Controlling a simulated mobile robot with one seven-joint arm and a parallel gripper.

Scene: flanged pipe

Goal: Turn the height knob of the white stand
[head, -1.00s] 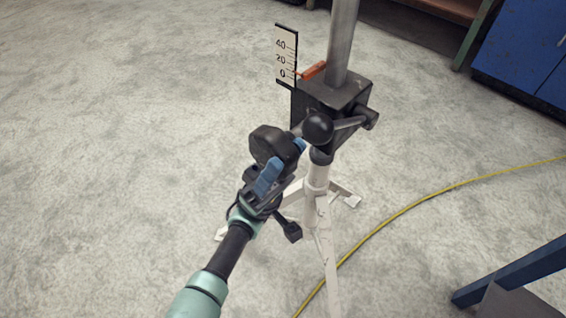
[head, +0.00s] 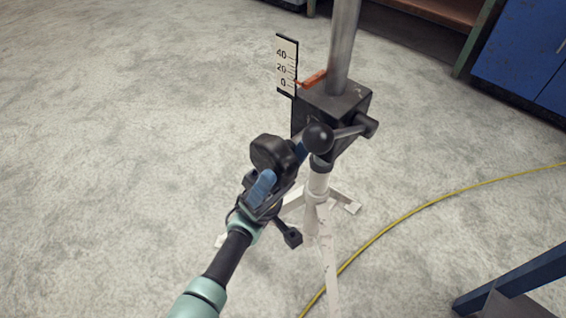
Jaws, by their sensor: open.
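The white stand (head: 317,210) has a black box (head: 335,102) on top with a grey post (head: 343,45) rising from it. On the box's front a short crank arm runs left from its hub to a black ball knob (head: 318,138). My gripper (head: 288,162) is open, just left of and below the knob. One blue finger lies close to the knob's left side; I cannot tell whether it touches. The other blue finger is lower left. An orange pointer (head: 314,79) sits near the 0 of the upright scale (head: 286,66).
A yellow cable (head: 420,205) curves over the floor to the right of the stand. A blue frame part (head: 520,272) is at the lower right, a blue cabinet (head: 520,55) at the upper right. The floor on the left is clear.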

